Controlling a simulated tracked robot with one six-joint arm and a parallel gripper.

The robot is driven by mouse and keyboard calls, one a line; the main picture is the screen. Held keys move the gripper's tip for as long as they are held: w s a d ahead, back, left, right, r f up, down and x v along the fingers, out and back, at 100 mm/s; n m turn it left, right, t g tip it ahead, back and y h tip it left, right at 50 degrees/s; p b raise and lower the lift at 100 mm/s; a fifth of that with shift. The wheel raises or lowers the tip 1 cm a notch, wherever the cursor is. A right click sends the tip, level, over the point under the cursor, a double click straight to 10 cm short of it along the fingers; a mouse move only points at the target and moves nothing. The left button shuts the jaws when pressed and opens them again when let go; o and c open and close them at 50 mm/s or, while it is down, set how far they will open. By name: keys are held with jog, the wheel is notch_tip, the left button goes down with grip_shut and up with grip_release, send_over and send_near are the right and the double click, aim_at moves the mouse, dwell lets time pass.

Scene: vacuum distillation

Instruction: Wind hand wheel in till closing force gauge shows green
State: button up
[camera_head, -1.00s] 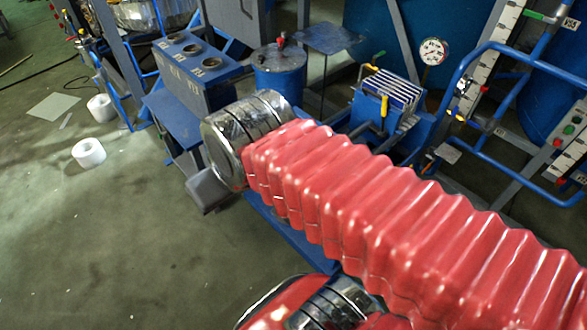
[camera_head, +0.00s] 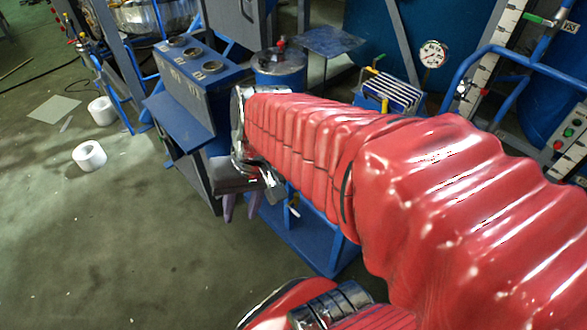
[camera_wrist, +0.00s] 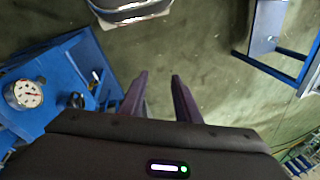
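My gripper (camera_wrist: 160,76) has two dark purple fingers standing apart in the wrist view, with only floor between them. In the head view its fingers (camera_head: 240,212) point down beside a low blue machine (camera_head: 318,240), mostly hidden by my red arm. In the wrist view a round white gauge (camera_wrist: 28,93) with dark and red marks sits on blue machinery at left. Its needle and any green zone are too small to read. A small dark round part (camera_wrist: 77,100), possibly the hand wheel, is right of the gauge, left of my fingers and not touching them.
Another dial gauge (camera_head: 433,53) stands at back right by a rack of striped plates (camera_head: 392,92). A blue console (camera_head: 195,68) with round openings or dials is at back left. White rolls (camera_head: 89,155) lie on the floor.

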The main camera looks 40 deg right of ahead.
jog(key=w+d+f+m+t+y, duration=0.4)
jog(key=d+f+m+y, duration=0.55)
jog(key=f+m, duration=0.4)
jog(key=s+d+f+m+t+h, duration=0.1)
jog(key=d+f+m+t+h, duration=0.4)
jog(key=d+m, duration=0.4)
jog(key=s+d+f+m+t+h, duration=0.2)
jog(key=d+f+m+t+h, duration=0.4)
jog(key=d, duration=0.5)
notch_tip(320, 180, down, 2)
jog(key=m+t, duration=0.1)
jog(key=m, duration=0.2)
jog(key=shift+s+d, duration=0.15)
jog(key=shift+d, duration=0.2)
jog(key=shift+w+a, duration=0.2)
jog(key=shift+w, duration=6.75)
grip_shut()
